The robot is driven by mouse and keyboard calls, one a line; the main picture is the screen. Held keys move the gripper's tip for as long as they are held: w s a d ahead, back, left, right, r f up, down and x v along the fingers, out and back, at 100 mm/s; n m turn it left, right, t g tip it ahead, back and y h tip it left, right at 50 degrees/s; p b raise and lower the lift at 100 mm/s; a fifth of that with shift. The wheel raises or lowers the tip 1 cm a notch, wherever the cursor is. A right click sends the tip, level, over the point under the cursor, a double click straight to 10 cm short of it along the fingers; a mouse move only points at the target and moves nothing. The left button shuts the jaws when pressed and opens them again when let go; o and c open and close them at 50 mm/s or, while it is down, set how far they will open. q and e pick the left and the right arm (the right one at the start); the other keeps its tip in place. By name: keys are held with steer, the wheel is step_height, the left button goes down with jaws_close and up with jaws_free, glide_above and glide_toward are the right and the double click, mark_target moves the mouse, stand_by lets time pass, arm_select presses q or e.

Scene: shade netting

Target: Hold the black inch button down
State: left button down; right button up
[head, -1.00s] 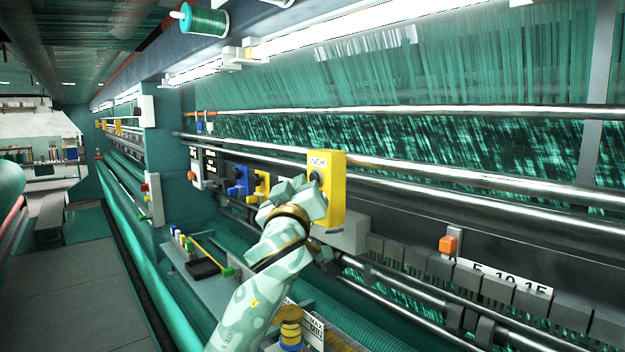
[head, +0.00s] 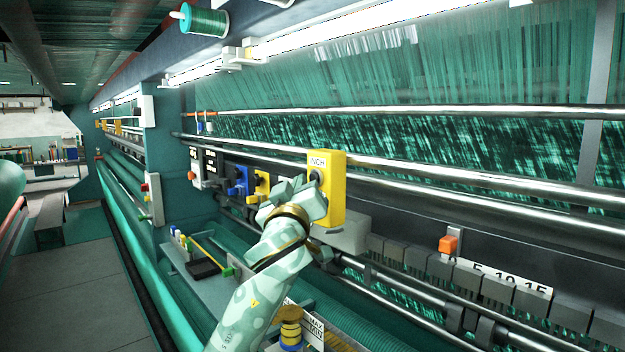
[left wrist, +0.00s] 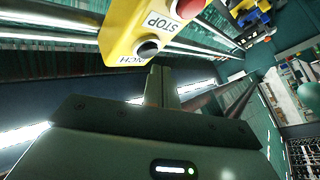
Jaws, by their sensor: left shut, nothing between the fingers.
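The yellow control box (head: 333,205) with the INCH label hangs on the machine front, near the middle of the head view. Its black inch button (head: 315,175) shows just above my left gripper (head: 311,189). In the left wrist view the black button (left wrist: 148,48) sits beside the INCH label, with a red button (left wrist: 188,8) by the STOP label above it. My left gripper (left wrist: 161,72) is shut and empty, its fingertips close to the black button. I cannot tell whether they touch it. My right gripper is out of view.
Long metal rollers (head: 420,178) run behind the box. The aisle floor (head: 75,285) at left is clear.

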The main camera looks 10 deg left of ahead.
arm_select(q)
steer(key=shift+w, duration=0.1)
steer(key=shift+w+d, duration=0.25)
steer(key=shift+d, duration=0.05)
steer(key=shift+w+d, duration=0.25)
steer(key=shift+w, duration=0.1)
stand_by(4.9)
steer(key=shift+s+a, duration=0.1)
steer(key=shift+s, duration=0.05)
steer(key=shift+s+a, duration=0.45)
steer(key=shift+s, duration=0.1)
stand_by(0.3)
steer(key=shift+s+a+p, duration=0.75)
steer(key=shift+s+a, duration=0.05)
steer(key=shift+s, duration=0.2)
steer(key=shift+s+a+p, duration=0.7)
steer(key=shift+s+a, duration=0.05)
steer(key=shift+s, duration=0.25)
